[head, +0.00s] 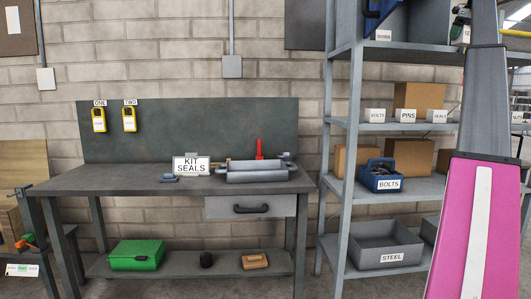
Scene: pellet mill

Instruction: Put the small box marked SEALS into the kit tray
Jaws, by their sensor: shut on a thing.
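A small white box (438,116), whose label seems to read SEALS, stands on a middle shelf of the rack at right. It is partly beside my pink and grey arm. My gripper is out of the picture, so anything in it is hidden.
The workbench (110,180) has free room at left. Small boxes marked BOLTS (375,115) and PINS (407,116) stand beside the SEALS box. A red object (259,150) stands behind the tray.

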